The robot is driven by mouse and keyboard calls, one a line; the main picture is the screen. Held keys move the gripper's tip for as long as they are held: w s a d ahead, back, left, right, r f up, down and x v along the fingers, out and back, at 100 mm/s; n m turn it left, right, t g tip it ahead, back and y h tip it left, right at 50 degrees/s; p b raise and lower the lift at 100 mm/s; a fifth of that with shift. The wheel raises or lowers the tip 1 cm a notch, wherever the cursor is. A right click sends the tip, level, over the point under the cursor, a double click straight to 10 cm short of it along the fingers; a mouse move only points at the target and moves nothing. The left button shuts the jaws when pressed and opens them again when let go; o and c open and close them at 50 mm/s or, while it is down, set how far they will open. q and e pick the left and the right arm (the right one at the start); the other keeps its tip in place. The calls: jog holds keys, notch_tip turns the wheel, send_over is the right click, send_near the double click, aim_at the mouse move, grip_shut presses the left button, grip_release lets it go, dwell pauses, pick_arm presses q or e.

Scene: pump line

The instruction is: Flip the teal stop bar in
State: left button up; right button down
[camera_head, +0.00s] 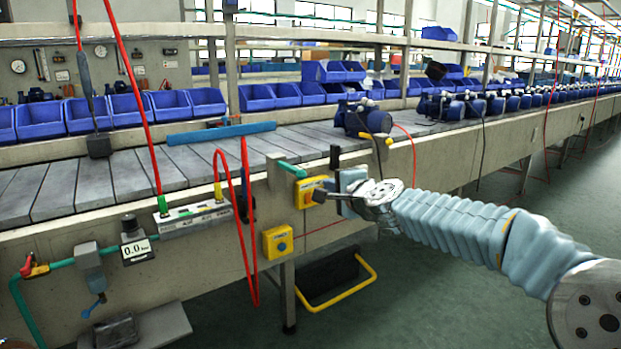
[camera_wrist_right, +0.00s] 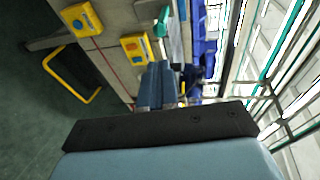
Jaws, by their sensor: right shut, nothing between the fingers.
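A long teal-blue bar (camera_head: 222,133) lies over the grey slatted conveyor, running left to right. A short teal-green bar (camera_head: 292,169) sits at the conveyor's near edge, above a yellow box; it also shows in the wrist view (camera_wrist_right: 163,22). I cannot tell for certain which one is the stop bar. My right gripper (camera_head: 320,195) is shut and empty, in front of the near edge beside the yellow box, a little right of and below the short bar. In the wrist view its fingers (camera_wrist_right: 158,85) point toward the conveyor side. My left gripper is not in view.
A blue pump (camera_head: 364,118) stands on the conveyor, right of the long bar. Yellow boxes (camera_head: 277,242) (camera_head: 309,192) are on the near side. A red hose (camera_head: 243,230) hangs in front. Blue bins (camera_head: 128,107) line the back. The slats at left are mostly clear.

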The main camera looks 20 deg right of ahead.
aim_at(304, 176)
jog(key=p+x, duration=0.4)
jog(key=x, duration=0.8)
jog(key=shift+w+a, duration=0.1)
jog(key=shift+w, duration=0.3)
jog(key=shift+w+a+f+p, duration=0.1)
jog(key=shift+w+f+p, duration=0.1)
jog(key=shift+w+p, duration=0.25)
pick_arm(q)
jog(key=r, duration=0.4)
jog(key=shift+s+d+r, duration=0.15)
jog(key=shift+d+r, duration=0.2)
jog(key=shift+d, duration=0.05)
pick_arm(e)
jog(key=shift+w, duration=0.1)
